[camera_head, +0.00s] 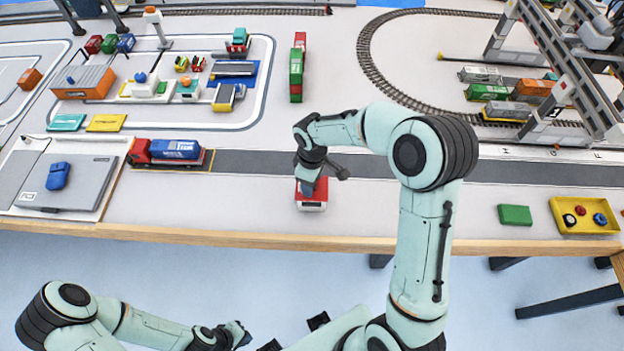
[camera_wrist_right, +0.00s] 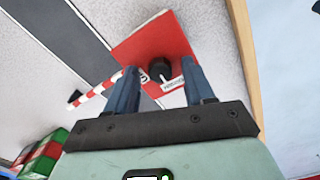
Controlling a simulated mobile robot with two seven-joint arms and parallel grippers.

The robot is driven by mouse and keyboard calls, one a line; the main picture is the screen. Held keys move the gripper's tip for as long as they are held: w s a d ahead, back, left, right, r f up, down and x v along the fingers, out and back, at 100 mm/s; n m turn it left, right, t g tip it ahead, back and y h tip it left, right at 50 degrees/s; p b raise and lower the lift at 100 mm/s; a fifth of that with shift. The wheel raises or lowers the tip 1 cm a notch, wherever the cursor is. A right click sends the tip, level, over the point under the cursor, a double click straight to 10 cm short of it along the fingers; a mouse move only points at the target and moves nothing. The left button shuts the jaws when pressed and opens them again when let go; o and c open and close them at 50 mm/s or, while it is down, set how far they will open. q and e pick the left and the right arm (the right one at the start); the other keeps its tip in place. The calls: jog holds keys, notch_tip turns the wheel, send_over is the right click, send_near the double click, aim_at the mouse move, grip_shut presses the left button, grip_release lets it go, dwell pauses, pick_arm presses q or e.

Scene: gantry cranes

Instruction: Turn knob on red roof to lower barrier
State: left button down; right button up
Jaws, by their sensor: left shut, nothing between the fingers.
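The small hut with a red roof (camera_head: 312,205) stands near the table's front edge, partly hidden by my right gripper (camera_head: 308,188) above it. In the right wrist view, the red roof (camera_wrist_right: 140,42) bears a black knob (camera_wrist_right: 159,68) and a white label. My right gripper's two fingers (camera_wrist_right: 163,82) are apart, with the knob showing in the gap between them; I cannot tell whether they touch it. The red-and-white striped barrier (camera_wrist_right: 98,92) shows left of the roof; its tilt is unclear. My left gripper (camera_head: 238,334) is shut and empty, low in front of the table.
A grey road (camera_head: 400,166) runs behind the hut. A red truck with a blue container (camera_head: 172,150) stands on the left. A green block (camera_head: 515,214) and a yellow tray (camera_head: 572,229) lie on the right. A container stack (camera_head: 297,70) stands behind. Table around the hut is clear.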

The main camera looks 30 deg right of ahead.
pick_arm(q)
jog(key=shift+w+r+p, duration=0.55)
jog(key=shift+w+r, duration=0.05)
jog(key=shift+r, duration=0.1)
pick_arm(e)
notch_tip(320, 180, up, 13)
jog(key=shift+r, duration=0.2)
